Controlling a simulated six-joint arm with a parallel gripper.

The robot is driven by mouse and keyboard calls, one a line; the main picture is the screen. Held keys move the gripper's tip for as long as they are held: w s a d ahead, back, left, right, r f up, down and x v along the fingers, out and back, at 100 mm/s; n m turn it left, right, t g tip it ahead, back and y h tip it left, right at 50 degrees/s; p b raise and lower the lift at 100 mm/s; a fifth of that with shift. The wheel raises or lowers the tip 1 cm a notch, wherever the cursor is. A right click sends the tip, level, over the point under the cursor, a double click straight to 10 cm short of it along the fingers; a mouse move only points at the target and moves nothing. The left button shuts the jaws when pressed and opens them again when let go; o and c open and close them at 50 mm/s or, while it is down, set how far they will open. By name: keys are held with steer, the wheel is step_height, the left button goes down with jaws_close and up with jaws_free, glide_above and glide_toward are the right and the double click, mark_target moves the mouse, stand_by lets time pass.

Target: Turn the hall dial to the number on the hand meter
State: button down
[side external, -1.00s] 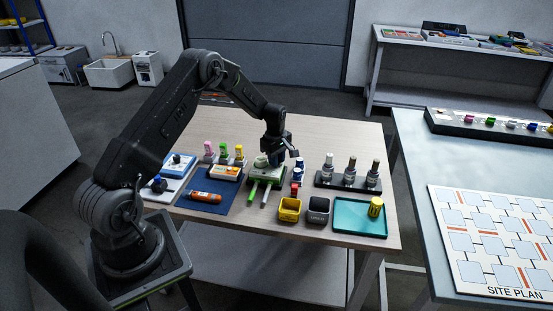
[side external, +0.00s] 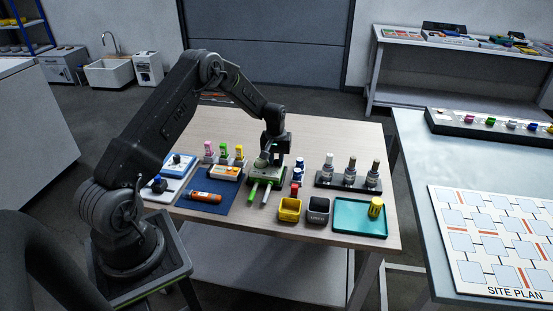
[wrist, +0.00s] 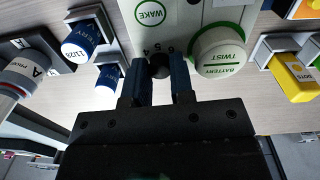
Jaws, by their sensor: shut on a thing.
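In the wrist view a pale device with green trim (wrist: 178,15) carries a WAKE button (wrist: 152,12), a white and green battery cap (wrist: 220,57) and a small dark dial (wrist: 160,68). The figures 5, 4 and 6 show beside the dial. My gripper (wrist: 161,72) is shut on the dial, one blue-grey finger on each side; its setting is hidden. In the side view my gripper (side external: 274,150) is over the same device (side external: 252,172). An orange handheld item (side external: 203,198) lies on a blue mat; I cannot tell whether it is the hand meter, and no number on it is readable.
The table's back is clear.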

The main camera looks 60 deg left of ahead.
steer(key=m, duration=0.5)
steer(key=shift+m, duration=0.3)
stand_by(0.4)
steer(key=c, duration=1)
jaws_free()
steer(key=shift+o, duration=0.2)
